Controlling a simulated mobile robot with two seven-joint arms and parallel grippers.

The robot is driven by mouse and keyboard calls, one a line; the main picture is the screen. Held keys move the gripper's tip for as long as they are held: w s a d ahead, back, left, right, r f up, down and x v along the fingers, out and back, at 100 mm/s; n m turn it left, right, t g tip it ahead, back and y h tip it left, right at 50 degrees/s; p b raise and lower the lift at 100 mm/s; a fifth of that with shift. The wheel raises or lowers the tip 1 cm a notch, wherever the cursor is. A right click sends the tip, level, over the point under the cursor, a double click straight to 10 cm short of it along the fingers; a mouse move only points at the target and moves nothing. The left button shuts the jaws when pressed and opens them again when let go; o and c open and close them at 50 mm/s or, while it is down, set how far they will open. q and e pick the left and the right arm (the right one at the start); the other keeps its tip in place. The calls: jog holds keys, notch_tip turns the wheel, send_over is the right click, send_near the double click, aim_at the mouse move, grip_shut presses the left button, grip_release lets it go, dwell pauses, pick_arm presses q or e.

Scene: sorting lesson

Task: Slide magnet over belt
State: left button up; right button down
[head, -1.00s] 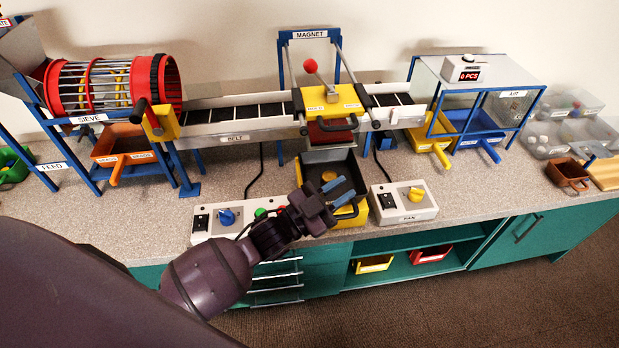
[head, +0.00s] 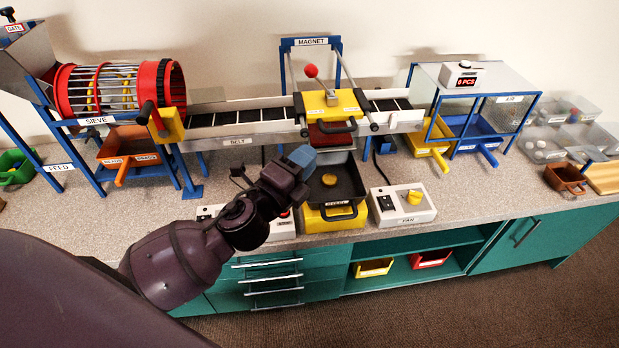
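The magnet unit (head: 345,98) is a yellow block with a black front handle (head: 338,127) and a dark red part below. It sits on slanted rails under the MAGNET frame and hides part of the belt (head: 268,114). Its front part hangs at the belt's near side. The belt is a dark slatted strip in a grey trough. My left gripper (head: 302,158) is in front of the belt, below and left of the handle, apart from it as far as I can tell. Its blue fingertips overlap in view, so their gap is hidden. My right gripper is out of view.
A black tray (head: 352,202) with a yellow piece stands below the magnet. The fan box (head: 402,204) is to its right. My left arm partly hides another control box (head: 284,228). The sieve drum (head: 120,88) is left; the air hood (head: 478,75) is right.

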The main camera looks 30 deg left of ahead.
pick_arm(q)
jog(key=x, duration=1)
jog(key=shift+w+d, duration=0.1)
jog(key=shift+w, duration=0.15)
jog(key=shift+d, duration=0.3)
jog(key=s+d, duration=0.2)
jog(key=s, duration=0.1)
send_near(339, 131)
jog(key=s, duration=0.1)
jog(key=s+d, duration=0.1)
jog(key=s, duration=0.1)
jog(key=shift+s+d+f, duration=0.1)
jog(key=shift+s+d, duration=0.05)
jog(key=shift+d, duration=0.1)
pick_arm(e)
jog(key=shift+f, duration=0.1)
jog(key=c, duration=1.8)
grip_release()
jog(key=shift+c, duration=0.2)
